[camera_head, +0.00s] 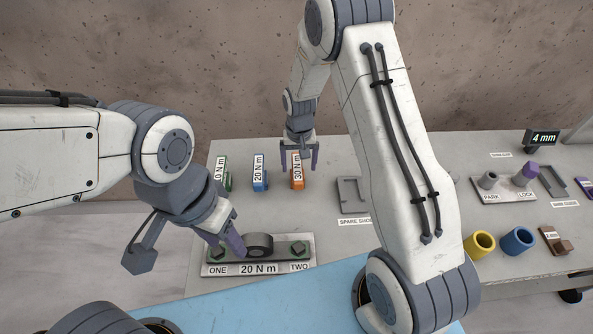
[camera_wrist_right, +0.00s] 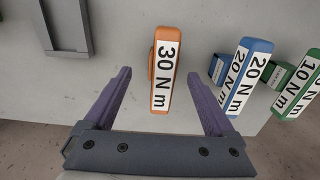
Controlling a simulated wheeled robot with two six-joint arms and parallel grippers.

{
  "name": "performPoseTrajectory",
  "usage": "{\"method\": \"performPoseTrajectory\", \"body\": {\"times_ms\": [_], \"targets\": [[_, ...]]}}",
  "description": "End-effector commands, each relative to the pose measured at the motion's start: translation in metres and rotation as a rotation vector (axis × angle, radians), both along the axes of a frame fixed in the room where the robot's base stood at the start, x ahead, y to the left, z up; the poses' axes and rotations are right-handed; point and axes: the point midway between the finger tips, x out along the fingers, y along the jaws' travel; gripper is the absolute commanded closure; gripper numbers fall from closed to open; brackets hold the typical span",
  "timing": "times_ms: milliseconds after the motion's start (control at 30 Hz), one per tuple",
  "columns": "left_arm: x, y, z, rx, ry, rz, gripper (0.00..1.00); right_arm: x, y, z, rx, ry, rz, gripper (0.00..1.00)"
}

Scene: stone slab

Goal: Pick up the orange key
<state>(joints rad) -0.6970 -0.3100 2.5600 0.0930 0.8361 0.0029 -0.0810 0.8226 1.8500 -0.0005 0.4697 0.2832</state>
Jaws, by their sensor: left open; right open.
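The orange key (camera_head: 298,172), labelled 30 N m, stands at the back of the stone slab. In the right wrist view the orange key (camera_wrist_right: 163,72) lies between and just beyond the fingertips. My right gripper (camera_head: 299,166) is open above and around the key's place, pointing down; it also shows open in the wrist view (camera_wrist_right: 160,85), with no finger seen touching the key. My left gripper (camera_head: 190,258) is open at the front left, one finger near the black round part on the 20 N m plate.
A blue 20 N m key (camera_head: 260,175) and a green key (camera_head: 225,176) stand left of the orange one. A grey bracket (camera_head: 349,192) lies to its right. The 20 N m plate (camera_head: 298,243) sits in front. Yellow and blue cups (camera_head: 517,241) stand at right.

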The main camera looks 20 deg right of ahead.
Motion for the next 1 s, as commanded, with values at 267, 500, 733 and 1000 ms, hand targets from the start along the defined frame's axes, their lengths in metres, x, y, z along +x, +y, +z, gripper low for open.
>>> {"method": "performPoseTrajectory", "body": {"times_ms": [267, 500, 733, 1000], "targets": [[0.0, 0.0, 0.014, 0.0, 0.0, -0.001, 0.5, 0.003, 0.002, -0.019, 0.0, 0.003, 0.002, 0.1], [0.0, 0.0, 0.029, 0.0, 0.0, -0.004, 0.5, 0.007, 0.003, -0.049, 0.0, 0.002, 0.002, 0.1], [0.0, 0.0, 0.029, 0.0, 0.0, -0.005, 0.5, 0.008, 0.003, -0.059, 0.001, -0.001, 0.002, 0.1], [0.0, 0.0, 0.029, 0.0, 0.0, -0.005, 0.5, 0.008, 0.003, -0.059, 0.0, -0.001, 0.002, 0.64]]}}
